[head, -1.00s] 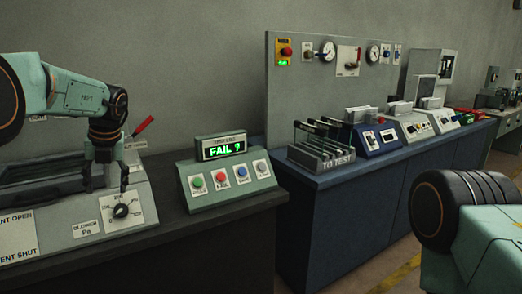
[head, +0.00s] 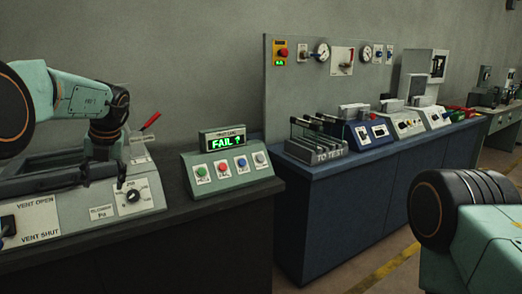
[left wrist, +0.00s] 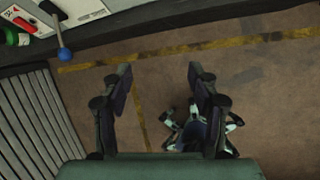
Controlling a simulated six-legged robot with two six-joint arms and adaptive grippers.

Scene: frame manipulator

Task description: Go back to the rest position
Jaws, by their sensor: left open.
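My left arm comes in from the left in the head view. Its gripper (head: 104,172) points down over the grey-green vent station (head: 75,208), behind the black dial (head: 133,197); its fingers are small and dark there.
A button box (head: 230,172) with a lit FAIL display stands right of the dial. Beyond it is a blue bench (head: 345,205) with a "TO TEST" rack (head: 316,150).

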